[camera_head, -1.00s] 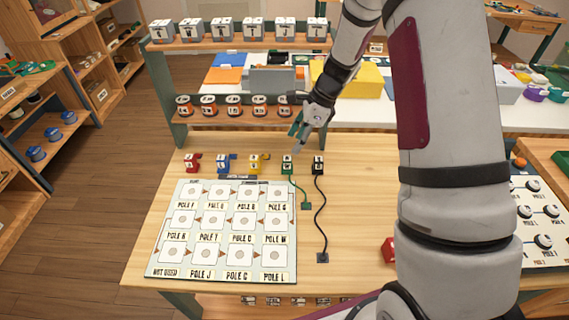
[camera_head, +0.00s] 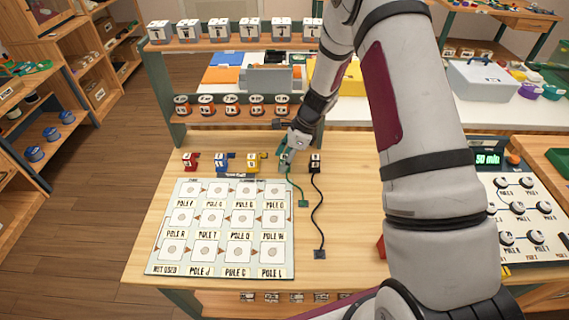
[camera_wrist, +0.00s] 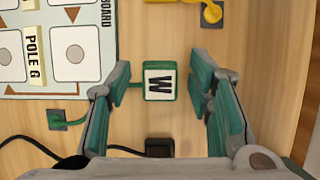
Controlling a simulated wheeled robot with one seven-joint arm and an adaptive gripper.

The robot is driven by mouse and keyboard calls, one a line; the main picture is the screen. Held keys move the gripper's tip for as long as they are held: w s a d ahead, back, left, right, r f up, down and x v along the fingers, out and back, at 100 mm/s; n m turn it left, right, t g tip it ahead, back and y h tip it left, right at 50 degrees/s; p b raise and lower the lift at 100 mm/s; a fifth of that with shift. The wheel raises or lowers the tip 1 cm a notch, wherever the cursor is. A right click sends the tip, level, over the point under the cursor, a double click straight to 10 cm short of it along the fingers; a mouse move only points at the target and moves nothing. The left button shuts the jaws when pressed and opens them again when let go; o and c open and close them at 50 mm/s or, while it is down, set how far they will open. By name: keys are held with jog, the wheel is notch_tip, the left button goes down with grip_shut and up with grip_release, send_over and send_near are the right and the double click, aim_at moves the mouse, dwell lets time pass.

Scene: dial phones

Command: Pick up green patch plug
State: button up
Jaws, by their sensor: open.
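The green patch plug (camera_wrist: 159,82) is a small green block with a white top marked W. In the wrist view it sits on the wooden table between the two green-padded fingers of my gripper (camera_wrist: 161,88), with a gap on both sides. Its green cord runs to a small dark base (camera_wrist: 57,119) beside the board. In the head view my gripper (camera_head: 287,154) is low over the plug (camera_head: 285,161) and partly hides it. The fingers are open and hold nothing.
A black plug (camera_head: 315,163) with a black cord stands close to the right. Yellow (camera_head: 254,162), blue (camera_head: 223,162) and red (camera_head: 190,161) plugs stand in a row to the left. The labelled patch board (camera_head: 220,260) lies in front. A shelf with spools (camera_head: 231,106) rises behind.

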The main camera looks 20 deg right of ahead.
grip_shut()
jog(key=shift+r, duration=0.15)
